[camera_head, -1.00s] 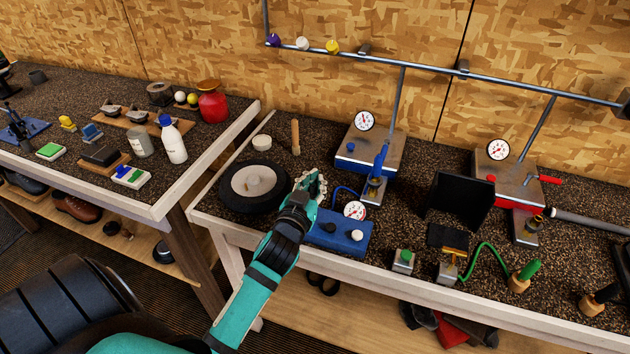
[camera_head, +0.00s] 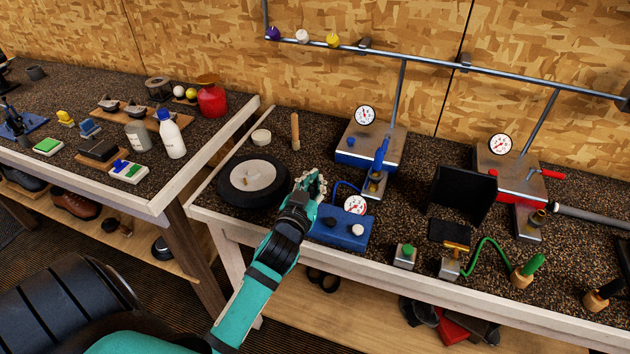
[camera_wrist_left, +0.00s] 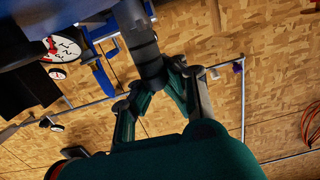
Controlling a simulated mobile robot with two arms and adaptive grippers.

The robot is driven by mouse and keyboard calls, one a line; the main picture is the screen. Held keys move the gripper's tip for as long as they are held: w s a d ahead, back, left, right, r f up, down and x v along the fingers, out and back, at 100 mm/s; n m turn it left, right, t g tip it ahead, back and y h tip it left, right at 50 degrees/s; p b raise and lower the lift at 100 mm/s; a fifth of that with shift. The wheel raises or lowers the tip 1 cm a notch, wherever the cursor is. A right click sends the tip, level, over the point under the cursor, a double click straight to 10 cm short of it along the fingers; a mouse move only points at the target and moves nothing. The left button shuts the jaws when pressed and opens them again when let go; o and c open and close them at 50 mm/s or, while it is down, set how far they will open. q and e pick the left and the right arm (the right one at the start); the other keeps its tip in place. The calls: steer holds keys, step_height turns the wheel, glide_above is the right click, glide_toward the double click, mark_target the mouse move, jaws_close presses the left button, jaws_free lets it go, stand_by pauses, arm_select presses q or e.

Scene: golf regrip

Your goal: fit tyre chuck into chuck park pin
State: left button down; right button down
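My left gripper (camera_head: 312,185) is over the bench, between the black tyre (camera_head: 226,190) and the blue inflator box (camera_head: 342,234) with its round gauge (camera_head: 355,205). In the left wrist view its fingers (camera_wrist_left: 160,88) close around a dark grey cylinder (camera_wrist_left: 146,52), which appears to be the tyre chuck; its far end is out of clear view. In the head view the gripper hides the chuck. A thin blue hose (camera_head: 347,184) arches behind the gauge. The chuck park pin cannot be made out for certain. My right gripper is not in view.
A blue-based press (camera_head: 370,150) stands behind the box, and a black upright panel (camera_head: 462,193) is to its right. A wooden stick (camera_head: 295,131) and a white roll (camera_head: 261,137) are behind the tyre. The bench's front edge (camera_head: 390,277) runs below.

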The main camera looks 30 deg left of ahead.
arm_select(q)
steer(key=shift+f, duration=0.25)
steer(key=c, duration=1.4)
jaws_free()
steer(key=v, duration=1.2)
